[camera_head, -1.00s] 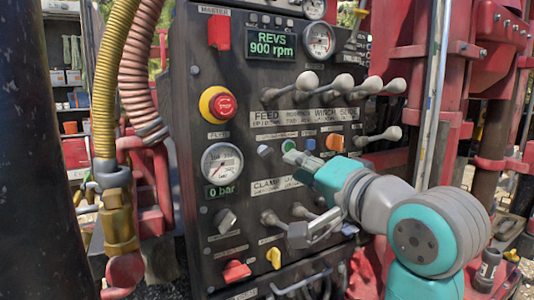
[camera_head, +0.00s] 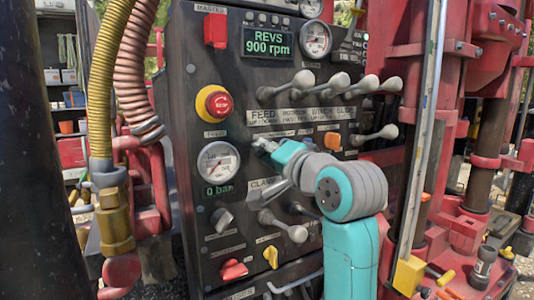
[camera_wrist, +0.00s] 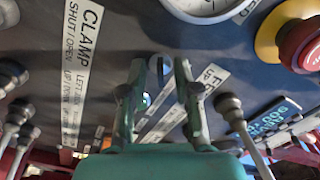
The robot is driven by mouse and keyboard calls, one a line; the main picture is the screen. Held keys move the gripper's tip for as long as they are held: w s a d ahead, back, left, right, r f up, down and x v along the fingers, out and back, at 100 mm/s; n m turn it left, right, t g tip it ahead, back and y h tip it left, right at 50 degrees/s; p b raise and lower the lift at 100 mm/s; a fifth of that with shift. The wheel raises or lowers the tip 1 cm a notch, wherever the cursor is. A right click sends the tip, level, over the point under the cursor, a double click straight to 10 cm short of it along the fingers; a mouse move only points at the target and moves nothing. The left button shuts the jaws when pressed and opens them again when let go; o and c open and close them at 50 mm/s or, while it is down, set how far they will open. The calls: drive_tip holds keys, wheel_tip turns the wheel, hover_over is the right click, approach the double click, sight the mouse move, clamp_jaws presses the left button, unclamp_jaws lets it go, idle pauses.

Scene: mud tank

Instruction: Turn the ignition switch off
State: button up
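The black control panel (camera_head: 195,120) faces me. No readable label marks the ignition switch. A small metallic switch or key-like piece (camera_wrist: 160,70) shows ahead of and between my fingertips in the wrist view; I cannot tell whether they touch it. My gripper (camera_head: 262,147) is at the row of small buttons right of the pressure gauge, and hides part of that row in the head view. In the wrist view its two fingers (camera_wrist: 160,85) are apart, with panel visible between them. The display (camera_head: 269,43) reads REVS 900 rpm.
A red emergency stop (camera_head: 218,103) on a yellow ring sits above the gauge (camera_head: 217,163). Levers (camera_head: 335,88) stick out along the upper right, and more (camera_head: 285,226) below my gripper. An orange switch (camera_head: 333,141) is right of it. Hoses (camera_head: 112,80) hang at left.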

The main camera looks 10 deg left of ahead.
clamp_jaws()
drive_tip(key=shift+n, duration=0.3)
drive_tip(key=n, duration=1.1)
idle(0.4)
drive_tip(key=shift+n, duration=0.3)
unclamp_jaws()
